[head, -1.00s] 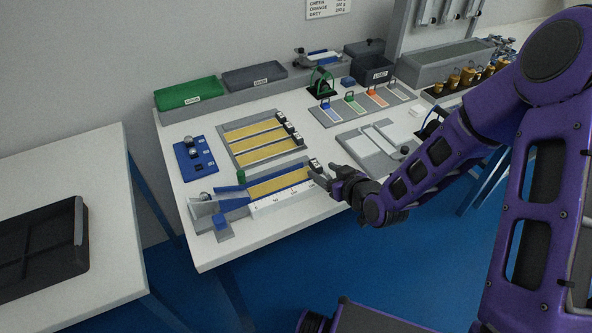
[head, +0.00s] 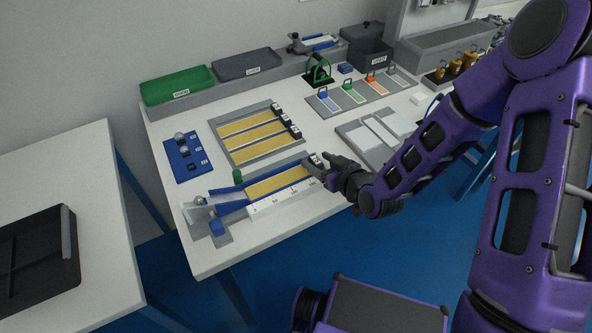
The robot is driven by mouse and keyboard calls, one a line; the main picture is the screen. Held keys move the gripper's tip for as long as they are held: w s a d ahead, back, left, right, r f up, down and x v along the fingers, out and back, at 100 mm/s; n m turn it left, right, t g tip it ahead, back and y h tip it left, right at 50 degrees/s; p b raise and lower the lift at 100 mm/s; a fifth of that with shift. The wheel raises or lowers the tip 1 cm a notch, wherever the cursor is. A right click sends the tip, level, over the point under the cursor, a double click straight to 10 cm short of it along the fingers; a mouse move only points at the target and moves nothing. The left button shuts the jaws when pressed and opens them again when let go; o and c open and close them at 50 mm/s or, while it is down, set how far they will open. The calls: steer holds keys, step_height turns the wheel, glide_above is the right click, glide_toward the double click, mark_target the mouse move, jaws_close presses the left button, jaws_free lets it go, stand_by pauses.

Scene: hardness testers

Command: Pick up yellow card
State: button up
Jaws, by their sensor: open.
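Several long yellow cards with dark-and-white end tabs are in view. Three lie side by side in a grey tray (head: 236,162) on the white table. Another yellow card (head: 277,182) lies in a blue-railed track (head: 232,196) with a white scale along its front. Its tab (head: 315,158) is at the right end. My gripper (head: 318,168) is open, with its dark fingers at this tab, one on the far side and one on the near side. I cannot tell whether they touch it.
Green (head: 178,84) and dark bins (head: 249,64) line the back. A grey holder with coloured handled strips (head: 356,92) and a grey plate (head: 362,134) lie to the right.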

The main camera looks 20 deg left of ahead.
jaws_close()
steer(key=shift+r, duration=0.1)
stand_by(0.3)
